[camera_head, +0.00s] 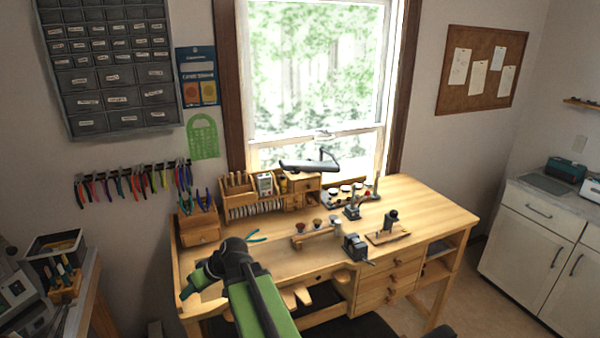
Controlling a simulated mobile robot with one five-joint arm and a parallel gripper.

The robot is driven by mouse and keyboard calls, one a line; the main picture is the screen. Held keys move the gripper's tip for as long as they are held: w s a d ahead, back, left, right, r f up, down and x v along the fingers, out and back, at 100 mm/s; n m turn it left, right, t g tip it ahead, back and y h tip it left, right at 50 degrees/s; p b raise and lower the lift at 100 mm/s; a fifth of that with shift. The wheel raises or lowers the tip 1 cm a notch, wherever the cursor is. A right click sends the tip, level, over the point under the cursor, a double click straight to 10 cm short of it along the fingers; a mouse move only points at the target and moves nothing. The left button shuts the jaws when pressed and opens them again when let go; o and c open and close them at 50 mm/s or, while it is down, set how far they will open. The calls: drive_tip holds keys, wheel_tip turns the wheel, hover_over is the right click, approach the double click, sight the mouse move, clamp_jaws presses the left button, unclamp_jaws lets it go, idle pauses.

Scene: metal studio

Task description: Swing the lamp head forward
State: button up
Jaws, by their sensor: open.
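The lamp's dark, flat head (308,166) hangs above the back of the wooden workbench, in front of the window. A thin arm shows at its right end, but the rest of the lamp's support is hard to make out. My gripper (190,288) is at the end of my green and dark arm, over the bench's left front corner. It is open, with nothing seen in it, and is small and partly hidden by my wrist. It is well apart from the lamp head, to its left and nearer to me.
The workbench (430,206) carries a wooden organiser (240,200), pliers (257,237), a small vise (355,247) and a small press (388,228). A side table with tools stands at left, and a white cabinet (525,225) at right. Bare bench top shows at the right end.

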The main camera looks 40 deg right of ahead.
drive_tip(key=w+d+r+t, duration=0.2)
drive_tip(key=d+r+t, duration=0.25)
drive_tip(key=d, duration=0.65)
drive_tip(key=m+t+h, duration=0.6)
drive_tip(key=h, duration=0.5)
approach(298, 171)
drive_tip(key=shift+g, duration=0.25)
drive_tip(key=x, duration=0.8)
drive_tip(key=shift+w+d+r+p, duration=0.1)
drive_tip(key=shift+w+r+p, duration=0.1)
drive_tip(key=shift+w+p, duration=0.2)
drive_tip(key=shift+c, duration=0.3)
clamp_jaws()
